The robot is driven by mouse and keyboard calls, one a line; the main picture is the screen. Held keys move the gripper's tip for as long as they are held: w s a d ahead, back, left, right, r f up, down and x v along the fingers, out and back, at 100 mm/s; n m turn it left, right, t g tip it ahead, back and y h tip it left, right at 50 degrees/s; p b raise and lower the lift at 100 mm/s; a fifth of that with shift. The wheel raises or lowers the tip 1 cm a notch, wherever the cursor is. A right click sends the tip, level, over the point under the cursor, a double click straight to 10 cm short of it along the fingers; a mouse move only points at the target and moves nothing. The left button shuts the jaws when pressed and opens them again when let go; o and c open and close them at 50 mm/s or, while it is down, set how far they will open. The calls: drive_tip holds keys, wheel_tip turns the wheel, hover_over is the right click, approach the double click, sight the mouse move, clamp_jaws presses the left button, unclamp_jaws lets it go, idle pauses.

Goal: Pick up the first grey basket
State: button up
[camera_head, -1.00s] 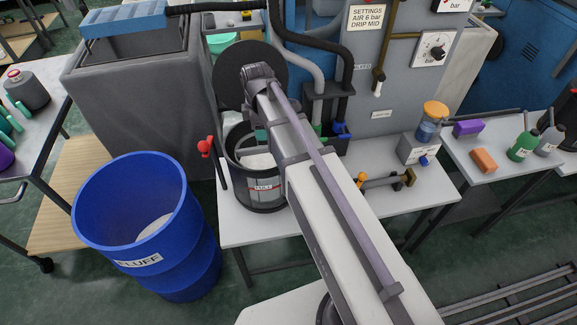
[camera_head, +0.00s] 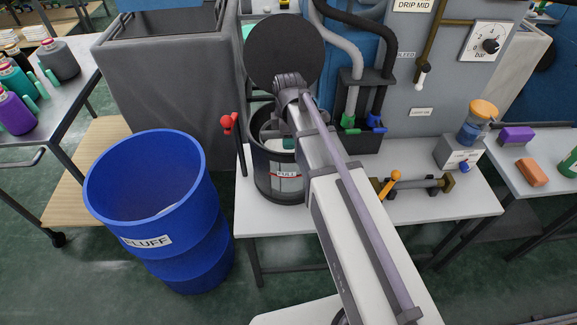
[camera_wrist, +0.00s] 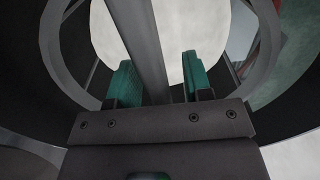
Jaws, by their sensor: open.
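A dark round pot (camera_head: 263,184) with a window marked FULL stands open on the white bench. My gripper (camera_head: 281,143) reaches down into its mouth, and my arm hides part of the opening. In the wrist view my gripper (camera_wrist: 158,68) is open, with one teal finger on each side of a straight grey bar (camera_wrist: 146,35). The bar crosses a grey ring (camera_wrist: 53,45), with pale material (camera_wrist: 190,25) below. Bar and ring look like the grey basket's handle and rim inside the pot. I cannot tell whether the fingers touch the bar.
The pot's round black lid (camera_head: 283,48) stands raised behind it. A red-knobbed lever (camera_head: 227,122) is close at its left. A blue FLUFF barrel (camera_head: 150,205) stands left of the bench. Hoses with green and blue fittings (camera_head: 362,122) and an orange-handled valve (camera_head: 390,184) are to the right.

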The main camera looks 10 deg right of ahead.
drive_tip(key=shift+f, duration=0.25)
drive_tip(key=shift+c, duration=0.2)
clamp_jaws()
